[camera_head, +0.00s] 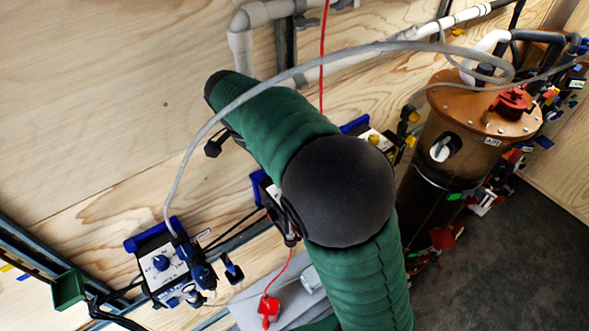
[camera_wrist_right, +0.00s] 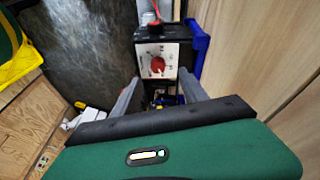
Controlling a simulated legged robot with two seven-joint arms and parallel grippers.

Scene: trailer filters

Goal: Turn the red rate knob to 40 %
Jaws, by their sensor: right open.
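The red rate knob (camera_wrist_right: 158,65) sits on a white dial face (camera_wrist_right: 158,59) on the front of a black box-shaped unit in the right wrist view. The dial markings are too small to read. My right gripper (camera_wrist_right: 158,88) is open, its two grey fingers pointing at the unit, one to each side below the knob. Nothing shows between the fingertips, and they look apart from the knob. In the head view my green-sleeved arm covers much of the middle, and the red knob cannot be made out. My left gripper is not in view.
A unit with a blue knob (camera_head: 160,262) is on the wall at lower left. Another with a yellow knob (camera_head: 373,139) is partly behind my arm. A brown tank (camera_head: 470,100) stands at right. A grey hose (camera_head: 300,68) arches over my arm. A blue bracket (camera_wrist_right: 198,45) flanks the red-knob unit.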

